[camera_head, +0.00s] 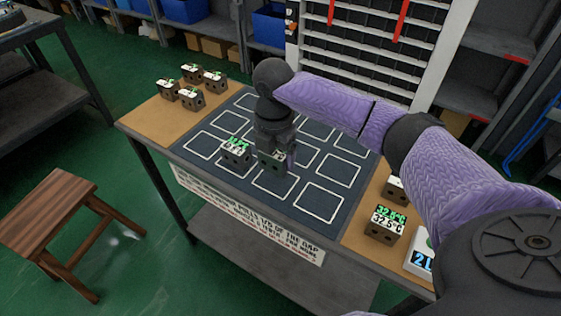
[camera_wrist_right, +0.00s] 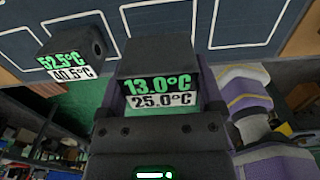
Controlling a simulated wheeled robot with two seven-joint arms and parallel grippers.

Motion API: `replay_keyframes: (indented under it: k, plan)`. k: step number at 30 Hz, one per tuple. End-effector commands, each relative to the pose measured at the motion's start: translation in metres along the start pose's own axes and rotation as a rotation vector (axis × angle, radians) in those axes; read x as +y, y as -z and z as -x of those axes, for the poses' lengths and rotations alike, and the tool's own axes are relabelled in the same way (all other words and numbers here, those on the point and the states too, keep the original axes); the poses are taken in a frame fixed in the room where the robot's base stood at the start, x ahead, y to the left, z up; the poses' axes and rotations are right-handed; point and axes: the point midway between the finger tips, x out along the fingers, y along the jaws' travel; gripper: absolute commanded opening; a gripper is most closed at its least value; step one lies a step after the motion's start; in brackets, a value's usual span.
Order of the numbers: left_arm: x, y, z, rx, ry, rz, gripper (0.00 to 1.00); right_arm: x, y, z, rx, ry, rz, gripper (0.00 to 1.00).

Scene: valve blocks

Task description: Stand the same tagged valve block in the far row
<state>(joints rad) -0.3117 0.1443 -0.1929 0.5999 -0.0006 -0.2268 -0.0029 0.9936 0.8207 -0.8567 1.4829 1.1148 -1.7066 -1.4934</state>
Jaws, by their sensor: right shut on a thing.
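My right gripper (camera_head: 275,152) is shut on a dark valve block (camera_head: 271,162) over the near part of the dark mat (camera_head: 182,146). In the right wrist view this block (camera_wrist_right: 158,58) sits between the fingers; its tag reads 13.0°C in green over 25.0°C. Whether it touches the mat I cannot tell. A second block (camera_head: 236,157) stands just left of it in the near row; its tag reads 52.5°C over 40.5°C in the right wrist view (camera_wrist_right: 75,50). The mat's white outlined squares form rows; my right arm hides part of the far row. My left gripper is not in view.
Several tagged blocks (camera_head: 189,93) stand on the table's brown left end (camera_head: 140,122). At the right end stand a block tagged 32.5°C (camera_head: 383,229), another behind it (camera_head: 396,190), and a white display device (camera_head: 421,257). A wooden stool (camera_head: 50,215) is at left.

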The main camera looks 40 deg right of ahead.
Motion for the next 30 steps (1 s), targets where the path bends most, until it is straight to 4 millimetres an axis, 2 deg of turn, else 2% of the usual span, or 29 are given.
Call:
replay_keyframes:
  k: [6,17,18,19,26,28,30]
  plan:
    - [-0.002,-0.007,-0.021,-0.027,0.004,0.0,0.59,0.0,0.0,-0.044,-0.001,0.001,0.0,0.0]
    - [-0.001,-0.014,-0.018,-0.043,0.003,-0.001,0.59,0.0,0.0,-0.045,-0.001,-0.003,0.0,0.0]
    - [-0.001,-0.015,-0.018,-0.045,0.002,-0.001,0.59,0.0,0.0,-0.045,-0.001,-0.001,0.0,0.94]
    - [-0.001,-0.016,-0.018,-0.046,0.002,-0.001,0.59,0.0,0.0,-0.045,-0.001,-0.001,0.001,1.0]
    - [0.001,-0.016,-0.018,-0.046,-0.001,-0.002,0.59,0.0,0.0,-0.044,-0.002,-0.001,0.001,1.0]
    - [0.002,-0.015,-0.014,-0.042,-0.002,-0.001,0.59,0.0,0.0,-0.036,-0.003,-0.003,0.001,1.0]
    - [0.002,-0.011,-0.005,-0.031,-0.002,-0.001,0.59,0.001,0.0,-0.018,-0.004,-0.006,0.001,1.0]
